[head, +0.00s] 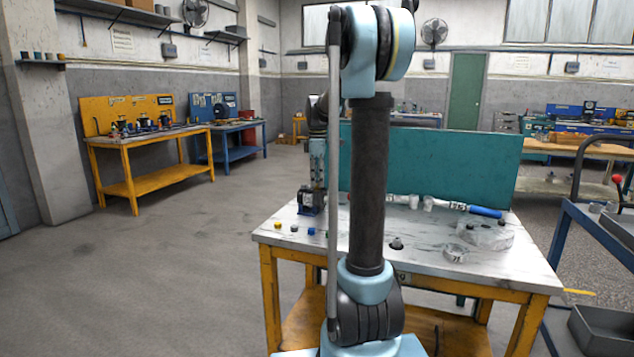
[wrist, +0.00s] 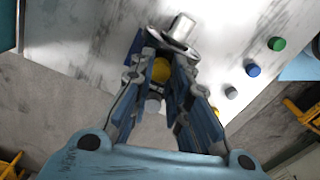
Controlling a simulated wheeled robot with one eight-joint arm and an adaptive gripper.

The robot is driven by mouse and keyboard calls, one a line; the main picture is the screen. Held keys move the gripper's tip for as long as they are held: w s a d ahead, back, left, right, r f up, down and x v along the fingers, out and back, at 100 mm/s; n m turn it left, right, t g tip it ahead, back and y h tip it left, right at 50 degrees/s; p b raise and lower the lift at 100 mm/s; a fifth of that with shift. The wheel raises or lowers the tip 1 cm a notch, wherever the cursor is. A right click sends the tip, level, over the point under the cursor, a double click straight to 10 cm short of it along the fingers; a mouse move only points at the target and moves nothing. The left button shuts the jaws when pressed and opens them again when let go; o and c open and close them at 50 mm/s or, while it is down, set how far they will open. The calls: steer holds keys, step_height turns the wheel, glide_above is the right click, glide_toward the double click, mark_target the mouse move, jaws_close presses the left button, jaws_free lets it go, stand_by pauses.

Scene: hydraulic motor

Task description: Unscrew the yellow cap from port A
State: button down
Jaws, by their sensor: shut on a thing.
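A dark hydraulic motor (head: 306,203) stands at the back left of the workbench in the head view. Its flange and pale shaft (wrist: 182,27) show past the fingertips in the wrist view. My gripper (head: 317,184) is right above the motor, pointing down. In the wrist view its blue-grey fingers (wrist: 163,76) are closed around a yellow cap (wrist: 161,69) on the motor. The cap's lower part and the port's marking are hidden. I cannot tell how far the cap is screwed in.
Loose green (wrist: 276,43), blue (wrist: 253,70), grey (wrist: 231,92) and yellow (wrist: 213,112) caps lie in a row on the bench (head: 375,260). A teal panel (head: 450,160) stands along the bench's back. A blue-handled tool (head: 486,211) and a clear bag (head: 487,236) lie at right.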

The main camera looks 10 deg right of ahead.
steer(key=shift+n, duration=0.5)
steer(key=n, duration=0.4)
steer(key=shift+n, duration=0.3)
steer(key=c, duration=1.7)
jaws_free()
steer(key=m, duration=0.4)
steer(key=shift+m, duration=0.4)
steer(key=m, duration=0.5)
steer(key=shift+m, duration=0.3)
